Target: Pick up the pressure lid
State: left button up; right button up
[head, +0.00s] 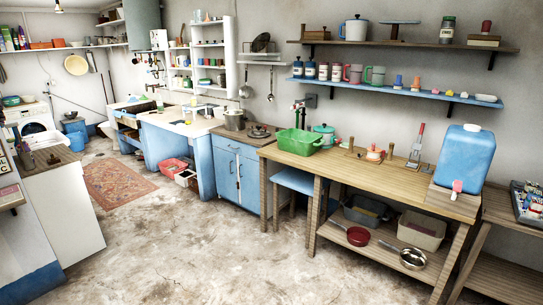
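A round, dark, flat lid-like thing with a raised middle (259,132) lies on top of the blue cabinet, beside a grey pot (234,121). It looks most like the pressure lid, but it is too small to be sure. It lies to the right of the pot and close to the left end of the wooden workbench. Neither of my grippers shows in the head view.
The wooden workbench (350,171) carries a green basin (299,142), a teal pot (324,134) and a blue water container (465,157). A blue stool (295,181) stands between cabinet and bench. The floor (190,245) in front is clear. A rug (120,182) lies left.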

aim_at(253, 134)
jog(key=i+z, duration=0.35)
jog(key=i, duration=1.9)
jog(key=i+l+u, duration=0.15)
jog(key=i, duration=0.35)
jog(key=i+l+u, duration=0.15)
jog(key=i, duration=0.4)
jog(key=i+l+u, duration=0.15)
jog(key=i, duration=0.35)
